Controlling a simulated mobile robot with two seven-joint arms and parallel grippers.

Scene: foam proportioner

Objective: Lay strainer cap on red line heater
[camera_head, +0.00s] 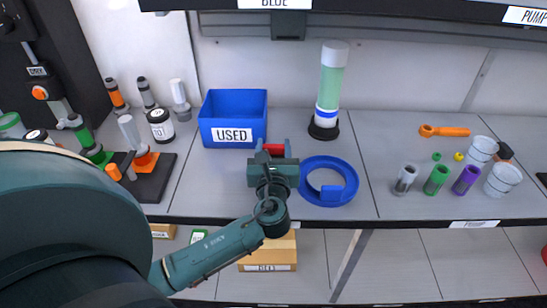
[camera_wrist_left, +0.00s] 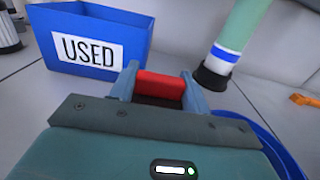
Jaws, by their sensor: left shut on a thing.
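My left gripper (camera_head: 273,150) is above the middle of the worktop, between the blue bin and the blue ring. Its fingers are shut on a red piece (camera_head: 276,150), which also shows between the fingertips in the left wrist view (camera_wrist_left: 160,87). The red piece looks short and block-like; its underside is hidden, and I cannot tell whether it is the strainer cap or part of the heater. No other clear red line heater shows on the worktop. My right gripper is not in view.
A blue bin marked USED (camera_head: 233,119) stands behind left. A blue ring (camera_head: 312,194) lies close on the right, with a tall green cylinder (camera_head: 330,85) behind it. Small coloured tubes (camera_head: 437,180) and white cups (camera_head: 502,180) stand far right. Worktop between ring and tubes is clear.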

